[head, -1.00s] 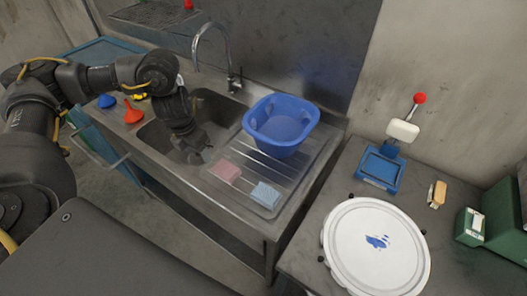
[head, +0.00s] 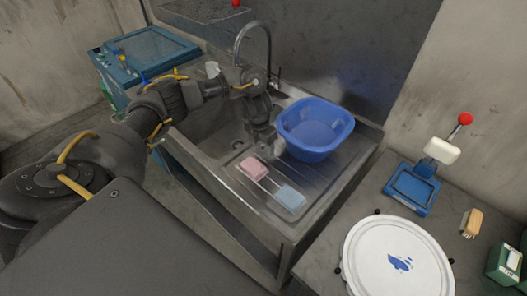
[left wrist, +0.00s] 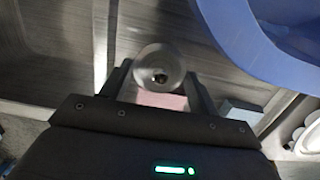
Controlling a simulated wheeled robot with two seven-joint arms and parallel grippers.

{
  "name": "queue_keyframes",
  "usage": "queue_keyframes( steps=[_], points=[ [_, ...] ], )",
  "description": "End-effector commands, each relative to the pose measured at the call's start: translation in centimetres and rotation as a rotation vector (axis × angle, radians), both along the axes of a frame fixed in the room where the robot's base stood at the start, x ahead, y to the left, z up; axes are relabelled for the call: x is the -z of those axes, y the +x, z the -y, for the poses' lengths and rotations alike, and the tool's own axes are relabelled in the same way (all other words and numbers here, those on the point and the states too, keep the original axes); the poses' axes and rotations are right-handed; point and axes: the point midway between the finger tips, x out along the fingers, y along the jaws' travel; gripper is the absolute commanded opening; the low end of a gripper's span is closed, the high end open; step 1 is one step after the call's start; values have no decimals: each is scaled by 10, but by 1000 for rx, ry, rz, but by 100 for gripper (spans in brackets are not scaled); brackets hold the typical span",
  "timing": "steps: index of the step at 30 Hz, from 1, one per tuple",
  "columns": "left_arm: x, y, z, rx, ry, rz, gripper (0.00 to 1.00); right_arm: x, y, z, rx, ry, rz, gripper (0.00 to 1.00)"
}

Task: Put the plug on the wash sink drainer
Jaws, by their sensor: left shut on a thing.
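My left gripper (head: 268,138) is shut on the plug, a pale round disc with a dark centre (left wrist: 160,70), which shows between the two fingers in the left wrist view. In the head view the gripper points down at the border of the sink basin (head: 212,122) and the ridged steel drainer (head: 318,178), left of the blue tub. The plug is mostly hidden there by the gripper. I cannot tell its exact height above the steel. My right gripper is not in view.
A blue tub (head: 315,130) stands on the drainer's back part. A pink sponge (head: 253,168) and a light blue sponge (head: 291,197) lie towards its front. A curved tap (head: 238,45) rises behind the basin. A white round lid (head: 397,262) is on the right-hand bench.

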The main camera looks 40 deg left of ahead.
Motion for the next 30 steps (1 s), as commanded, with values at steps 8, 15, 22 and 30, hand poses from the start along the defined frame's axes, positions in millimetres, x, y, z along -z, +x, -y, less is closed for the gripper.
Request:
queue_keyframes(
  steps=[8, 15, 22, 30],
  points=[
    [33, 1, 2, -2, -3, -4, 38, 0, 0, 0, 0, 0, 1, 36],
    [34, 2, 1, 0, -1, -2, 38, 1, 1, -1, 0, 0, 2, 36],
    [38, 2, 1, 0, -1, -2, 64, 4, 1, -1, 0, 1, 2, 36],
    [37, 2, 1, 0, -1, -2, 82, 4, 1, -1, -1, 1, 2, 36]
  ],
)
